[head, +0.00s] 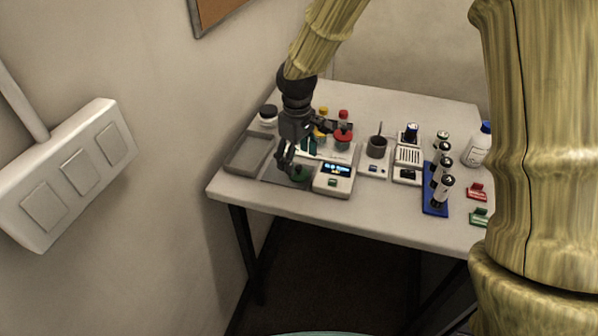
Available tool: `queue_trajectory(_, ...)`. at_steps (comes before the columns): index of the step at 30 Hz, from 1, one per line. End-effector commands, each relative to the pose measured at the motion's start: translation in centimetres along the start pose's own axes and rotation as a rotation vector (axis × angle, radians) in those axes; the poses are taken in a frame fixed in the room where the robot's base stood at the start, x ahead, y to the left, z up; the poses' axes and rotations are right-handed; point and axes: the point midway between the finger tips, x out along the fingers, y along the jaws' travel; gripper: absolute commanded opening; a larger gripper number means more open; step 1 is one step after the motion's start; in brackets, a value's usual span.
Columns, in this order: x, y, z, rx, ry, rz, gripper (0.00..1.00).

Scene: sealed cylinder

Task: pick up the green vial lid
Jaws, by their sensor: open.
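A small green round thing (300,175), which looks like the green vial lid, is low on the left side of the balance-like device, partly hidden by my gripper. My gripper (287,162) is dark, points down and is open. Its fingertips are just above and left of the green thing. I cannot tell whether they touch it or stand around it. No vial shows clearly under the green thing.
A grey tray (247,153) lies left of my gripper. A device with a lit display (335,174) is close on the right. Red-topped and yellow-topped items stand behind. A dark cup (377,147), a blue rack (434,200) with vials and a white bottle (479,146) stand further right.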

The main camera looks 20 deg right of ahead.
Motion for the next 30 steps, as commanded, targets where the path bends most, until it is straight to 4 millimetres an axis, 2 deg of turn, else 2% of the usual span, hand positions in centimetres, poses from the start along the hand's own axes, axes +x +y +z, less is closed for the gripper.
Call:
queue_trajectory(9, 3.4, 0.2, 0.5, 0.002, -0.003, -0.001, 0.75)
queue_trajectory(20, 4.0, 0.2, 0.5, 0.002, -0.001, 0.000, 0.75)
queue_trajectory(26, 3.9, 0.2, 0.5, 0.002, -0.001, 0.000, 0.38)
queue_trajectory(27, 3.9, 0.2, 0.5, 0.002, -0.001, 0.000, 0.35)
queue_trajectory(30, 3.9, 0.2, 0.5, 0.002, -0.001, 0.000, 0.35)
